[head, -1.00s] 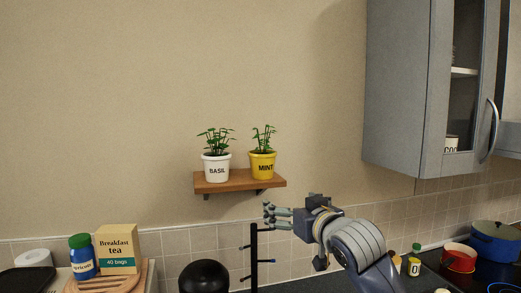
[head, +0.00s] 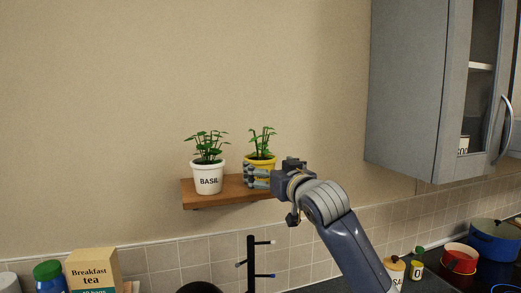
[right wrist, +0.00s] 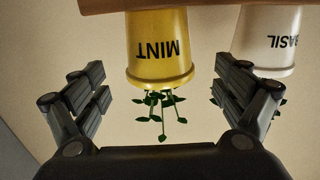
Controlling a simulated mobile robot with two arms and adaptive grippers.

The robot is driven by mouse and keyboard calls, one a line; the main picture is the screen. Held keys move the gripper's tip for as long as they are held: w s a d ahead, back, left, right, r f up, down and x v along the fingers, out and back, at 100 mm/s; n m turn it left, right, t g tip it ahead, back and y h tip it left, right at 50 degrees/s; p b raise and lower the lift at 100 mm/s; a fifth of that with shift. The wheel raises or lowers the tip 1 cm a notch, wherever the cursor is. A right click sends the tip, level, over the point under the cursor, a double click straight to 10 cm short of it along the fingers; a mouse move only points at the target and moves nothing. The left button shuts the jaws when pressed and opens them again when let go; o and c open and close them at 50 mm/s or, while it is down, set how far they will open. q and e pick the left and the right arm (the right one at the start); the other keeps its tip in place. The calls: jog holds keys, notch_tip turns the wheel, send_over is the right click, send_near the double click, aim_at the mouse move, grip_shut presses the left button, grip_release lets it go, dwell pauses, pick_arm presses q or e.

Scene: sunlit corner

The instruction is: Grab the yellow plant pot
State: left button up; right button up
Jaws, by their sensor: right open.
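The yellow plant pot (head: 262,166), with a green plant in it, stands on the wooden wall shelf (head: 229,197). My right gripper (head: 256,177) is in front of the pot and hides part of it in the head view. In the right wrist view, the picture is upside down and the yellow pot (right wrist: 160,48), labelled MINT, shows between the two open fingers (right wrist: 160,103). Gaps show on both sides of the pot, and the fingers do not close on it. My left gripper is not in view.
A white pot labelled BASIL (head: 208,178) stands close to the left of the yellow pot. A grey wall cabinet (head: 410,95) hangs at the right. A black mug tree (head: 251,268) stands below the shelf.

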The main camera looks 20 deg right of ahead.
jog(key=shift+w, duration=0.4)
jog(key=shift+w+f, duration=0.1)
jog(key=shift+w, duration=0.25)
jog(key=w+p, duration=0.3)
jog(key=shift+w+a+r+p, duration=0.15)
jog(key=shift+a+r+p, duration=0.05)
jog(key=shift+p, duration=0.1)
jog(key=shift+w, duration=0.4)
jog(key=shift+w+f, duration=0.15)
jog(key=shift+w, duration=0.1)
jog(key=shift+w+a+p, duration=0.1)
jog(key=shift+w+p, duration=0.05)
jog(key=shift+p, duration=0.15)
jog(key=c, duration=1.1)
jog(key=shift+c, duration=0.6)
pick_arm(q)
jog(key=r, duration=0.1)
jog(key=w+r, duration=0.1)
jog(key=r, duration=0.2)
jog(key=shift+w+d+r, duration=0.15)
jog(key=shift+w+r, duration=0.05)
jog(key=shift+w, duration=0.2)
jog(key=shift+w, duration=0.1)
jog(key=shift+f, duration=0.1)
